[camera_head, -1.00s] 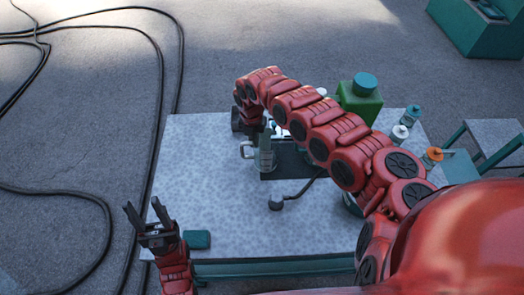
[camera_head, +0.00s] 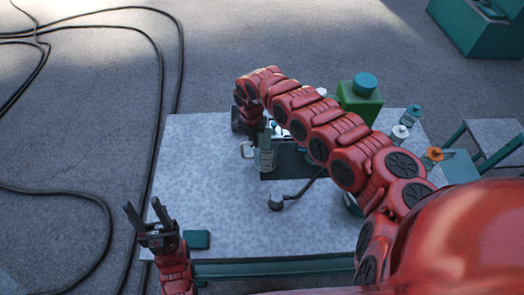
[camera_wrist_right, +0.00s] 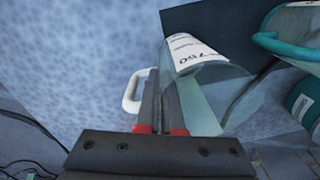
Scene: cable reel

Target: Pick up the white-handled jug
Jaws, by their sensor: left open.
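The jug (camera_head: 265,160) is clear, with a white handle (camera_head: 247,150) on its left side, and stands on the table beside a dark mat. In the right wrist view the jug (camera_wrist_right: 205,100) has a white label reading 750, and its white handle (camera_wrist_right: 131,95) is on the left. My right gripper (camera_wrist_right: 161,100) is at the handle side of the jug, its fingers a narrow gap apart. Whether they press on the handle or wall is unclear. In the head view my right arm partly covers the jug. My left gripper (camera_head: 145,212) is open and empty at the table's front left.
The speckled table (camera_head: 210,160) is mostly bare on its left. A dark mat (camera_head: 290,160), a green container with a teal lid (camera_head: 361,96), small spools (camera_head: 400,132) and a dark tool (camera_head: 290,198) are around the jug. A teal block (camera_head: 197,239) lies near my left gripper.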

